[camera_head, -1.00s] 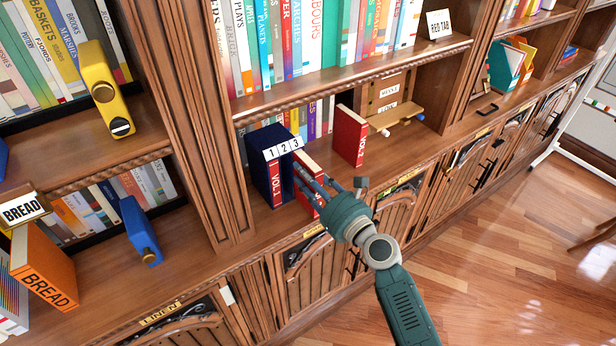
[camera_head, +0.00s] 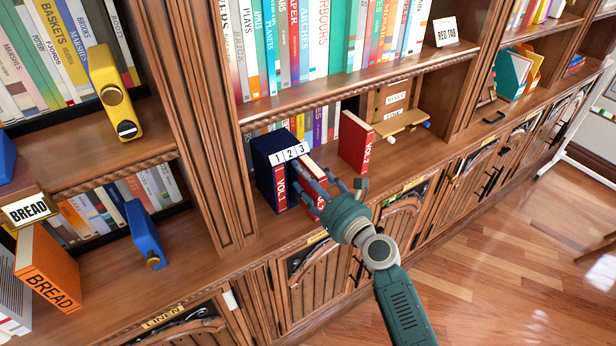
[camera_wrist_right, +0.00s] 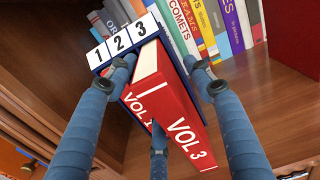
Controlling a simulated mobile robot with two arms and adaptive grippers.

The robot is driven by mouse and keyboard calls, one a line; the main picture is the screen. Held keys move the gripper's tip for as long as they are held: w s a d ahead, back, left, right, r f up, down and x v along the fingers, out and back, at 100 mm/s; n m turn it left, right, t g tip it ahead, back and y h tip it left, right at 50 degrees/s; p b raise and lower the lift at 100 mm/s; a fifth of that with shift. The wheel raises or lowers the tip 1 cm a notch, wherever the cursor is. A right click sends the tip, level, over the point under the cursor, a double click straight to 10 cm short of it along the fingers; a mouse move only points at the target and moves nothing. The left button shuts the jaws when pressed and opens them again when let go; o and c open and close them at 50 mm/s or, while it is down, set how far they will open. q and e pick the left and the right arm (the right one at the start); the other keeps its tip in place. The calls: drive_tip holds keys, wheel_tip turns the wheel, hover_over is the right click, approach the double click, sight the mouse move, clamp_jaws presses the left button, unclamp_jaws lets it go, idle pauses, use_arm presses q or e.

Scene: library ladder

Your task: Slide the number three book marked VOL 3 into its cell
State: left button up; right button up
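A blue slipcase (camera_head: 262,158) with white tags 1, 2 and 3 stands on the lower shelf. The red VOL 1 book (camera_head: 279,188) sits in its left cell. The red VOL 3 book (camera_head: 312,208) is partly in the case at the right and sticks out at the front. The right wrist view shows its VOL 3 spine (camera_wrist_right: 188,138), nearer than the VOL 1 spine (camera_wrist_right: 143,98). My right gripper (camera_head: 332,184) is at this book with fingers spread, one on each side and one low by the spine (camera_wrist_right: 158,128). Finger contact is unclear. My left gripper is not in view.
Another red book (camera_head: 358,142) stands apart to the right of the case. A small wooden rack (camera_head: 400,108) stands behind it. A wooden upright (camera_head: 208,130) is left of the case. Bare shelf lies between the case and the other red book.

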drive_tip(key=v, duration=1.2)
